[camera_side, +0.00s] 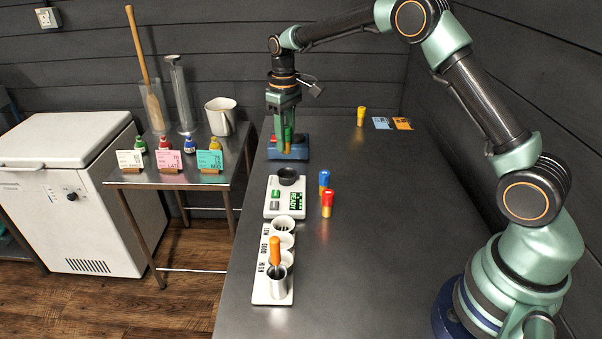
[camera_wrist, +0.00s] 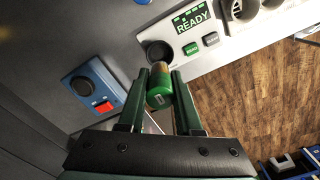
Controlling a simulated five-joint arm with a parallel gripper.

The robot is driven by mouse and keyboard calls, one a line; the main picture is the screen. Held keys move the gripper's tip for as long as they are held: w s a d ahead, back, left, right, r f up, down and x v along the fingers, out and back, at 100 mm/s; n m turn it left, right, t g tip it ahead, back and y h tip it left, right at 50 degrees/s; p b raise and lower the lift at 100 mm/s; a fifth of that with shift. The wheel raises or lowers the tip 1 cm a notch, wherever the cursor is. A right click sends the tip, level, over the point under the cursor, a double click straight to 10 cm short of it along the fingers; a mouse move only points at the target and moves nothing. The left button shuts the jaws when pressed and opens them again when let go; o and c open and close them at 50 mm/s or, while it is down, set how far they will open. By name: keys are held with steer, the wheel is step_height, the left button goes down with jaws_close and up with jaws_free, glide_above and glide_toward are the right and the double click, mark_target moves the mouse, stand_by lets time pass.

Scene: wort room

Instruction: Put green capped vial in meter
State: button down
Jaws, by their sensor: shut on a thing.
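My gripper (camera_side: 287,146) is at the far end of the bench, shut on the green capped vial (camera_side: 288,134). In the wrist view the green cap (camera_wrist: 159,97) shows between the two fingers of my gripper (camera_wrist: 160,78). The white meter (camera_side: 272,208) stands nearer the camera in the side view, with a dark round well on top and a lit green display. In the wrist view the meter (camera_wrist: 212,54) is beyond the fingertips, and its display reads READY. The vial is apart from the well.
A blue device (camera_side: 303,151) with a red patch is close to my gripper; it also shows in the wrist view (camera_wrist: 84,76). Blue (camera_side: 324,181), red (camera_side: 327,204) and yellow (camera_side: 361,116) capped vials stand to the right. A white cup rack (camera_side: 262,290) is in front of the meter.

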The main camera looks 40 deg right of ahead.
steer(key=shift+f, duration=3.95)
steer(key=shift+f, duration=0.15)
